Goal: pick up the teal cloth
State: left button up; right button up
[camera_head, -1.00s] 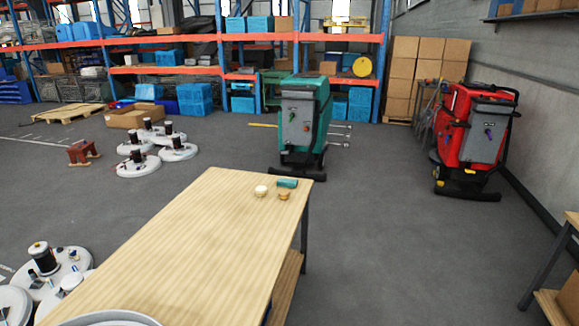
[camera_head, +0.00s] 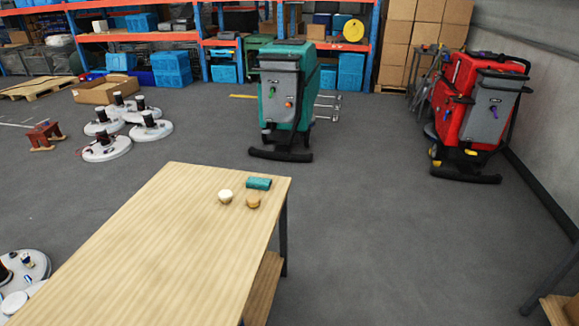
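The teal cloth (camera_head: 258,183) is a small rolled or folded bundle. It lies on the wooden table (camera_head: 165,235) near the table's far right corner. A cream round item (camera_head: 225,196) and a tan round item (camera_head: 253,202) sit just in front of it on the tabletop, close to the cloth. Neither of my grippers shows in the head view.
A teal scrubber machine (camera_head: 287,95) stands on the floor beyond the table, and a red one (camera_head: 475,115) stands by the right wall. White round bases (camera_head: 107,150) sit on the floor at left.

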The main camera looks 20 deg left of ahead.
aim_at(253, 182)
jog(key=i, duration=0.85)
jog(key=i+l+u, duration=0.1)
jog(key=i, duration=0.75)
jog(key=i+u, duration=0.3)
jog(key=u, duration=0.15)
jog(key=i+l+u, duration=0.25)
jog(key=u, duration=0.15)
jog(key=i+l+u, duration=0.3)
jog(key=u, duration=0.15)
jog(key=i+l+u, duration=0.25)
jog(key=u, duration=0.2)
jog(key=i+l+u, duration=0.15)
jog(key=l+u, duration=1.1)
jog(key=l, duration=0.2)
